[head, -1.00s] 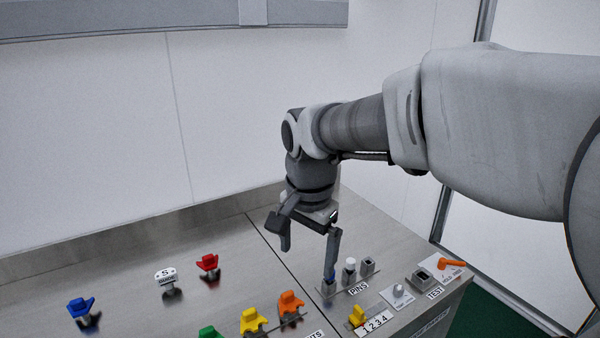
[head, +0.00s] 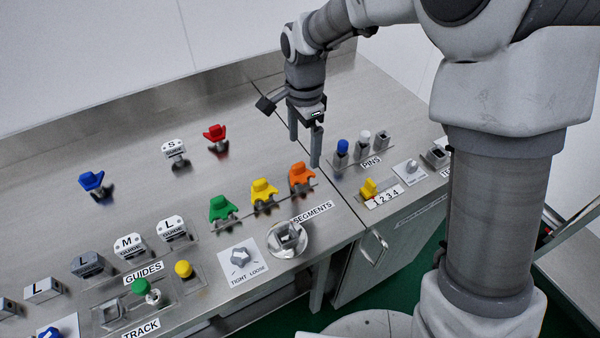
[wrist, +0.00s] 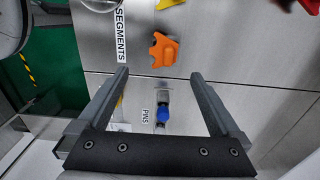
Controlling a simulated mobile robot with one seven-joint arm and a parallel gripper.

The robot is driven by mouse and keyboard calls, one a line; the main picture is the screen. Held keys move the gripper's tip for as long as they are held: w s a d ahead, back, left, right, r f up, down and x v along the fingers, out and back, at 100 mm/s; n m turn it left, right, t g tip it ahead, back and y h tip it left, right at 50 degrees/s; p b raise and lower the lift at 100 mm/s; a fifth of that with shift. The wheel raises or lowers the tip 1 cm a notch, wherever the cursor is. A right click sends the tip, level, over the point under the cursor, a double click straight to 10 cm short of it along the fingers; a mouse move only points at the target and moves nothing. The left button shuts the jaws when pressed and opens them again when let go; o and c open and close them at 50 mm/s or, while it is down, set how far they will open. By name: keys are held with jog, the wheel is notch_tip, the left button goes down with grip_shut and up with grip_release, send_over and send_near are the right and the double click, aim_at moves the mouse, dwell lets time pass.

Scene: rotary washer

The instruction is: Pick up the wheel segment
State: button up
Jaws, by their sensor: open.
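Several wheel segments stand upright on the steel table in the head view. Orange (head: 302,176), yellow (head: 263,193) and green (head: 223,208) ones are in a row by the SEGMENTS label (head: 312,212). A red one (head: 216,133) and a blue one (head: 92,181) stand farther back and left. My gripper (head: 305,152) is open and empty, fingers pointing down, near the orange segment. In the wrist view my open gripper (wrist: 160,73) has the orange segment (wrist: 164,50) just beyond the fingertips, with the blue pin (wrist: 162,114) between the fingers.
Blue, white and grey pins (head: 364,137) stand right of the segments, close to my gripper. A yellow selector (head: 368,187) and a small knob (head: 411,166) lie beyond. White guides (head: 172,228) and a tight/loose dial (head: 240,256) are at front left.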

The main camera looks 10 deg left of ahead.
aim_at(300, 166)
notch_tip(300, 166, down, 3)
jog(key=shift+f, duration=0.15)
jog(key=shift+a+f, duration=0.2)
jog(key=shift+f, duration=1.15)
jog(key=shift+a+f, duration=0.2)
jog(key=shift+f, duration=1.1)
jog(key=c, duration=1.5)
jog(key=shift+r, duration=0.1)
